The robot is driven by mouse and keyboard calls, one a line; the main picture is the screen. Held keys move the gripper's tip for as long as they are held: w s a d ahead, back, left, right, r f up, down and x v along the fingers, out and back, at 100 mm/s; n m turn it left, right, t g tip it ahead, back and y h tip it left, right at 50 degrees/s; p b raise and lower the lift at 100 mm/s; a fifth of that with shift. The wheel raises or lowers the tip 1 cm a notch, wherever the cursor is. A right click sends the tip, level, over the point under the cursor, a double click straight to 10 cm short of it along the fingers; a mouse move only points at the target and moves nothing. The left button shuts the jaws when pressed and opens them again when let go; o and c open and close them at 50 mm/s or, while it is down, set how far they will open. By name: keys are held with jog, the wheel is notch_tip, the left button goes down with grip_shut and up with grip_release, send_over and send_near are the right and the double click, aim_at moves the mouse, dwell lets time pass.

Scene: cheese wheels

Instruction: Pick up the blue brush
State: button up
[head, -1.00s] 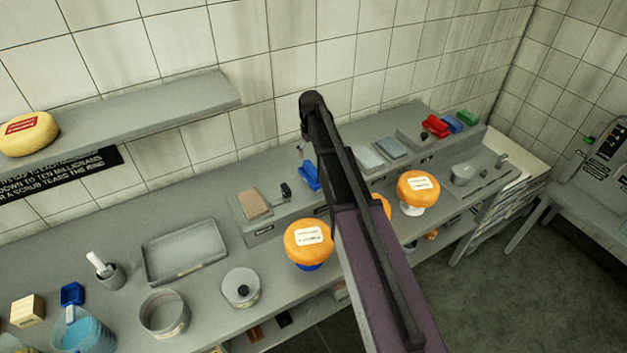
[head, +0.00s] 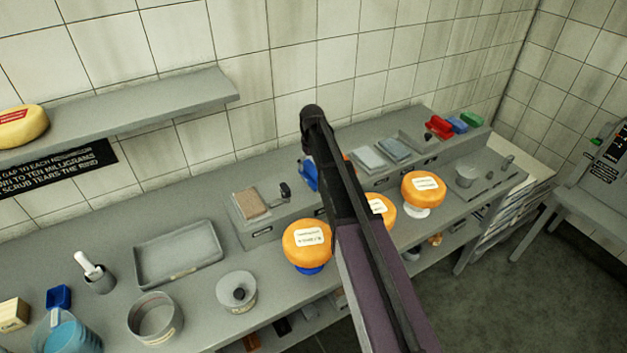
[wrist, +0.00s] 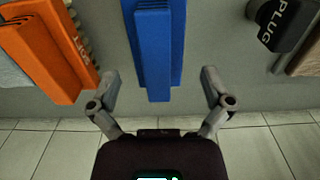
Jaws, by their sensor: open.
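The blue brush (wrist: 153,45), a long ridged blue block, fills the upper middle of the wrist view. In the head view a blue piece (head: 308,175) shows beside my dark arm, partly hidden by it. My gripper (wrist: 160,78) is open and empty, with one finger on each side of the brush's near end in the wrist picture. I cannot tell how high the fingers are above it. The head view hides the gripper behind the arm.
An orange block (wrist: 45,45) lies left of the brush, and a black plug (wrist: 280,25) stands to the right. Orange cheese wheels (head: 307,240) stand on the bench front. Red, blue and green blocks (head: 458,125) sit at the back right. A shelf (head: 150,105) hangs above left.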

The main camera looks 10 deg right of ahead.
aim_at(313, 175)
dwell(0.4)
jog(key=shift+w+d+f+b, duration=0.1)
jog(key=shift+d+f+b, duration=0.05)
jog(key=shift+f+b, duration=2.45)
jog(key=c, duration=1.1)
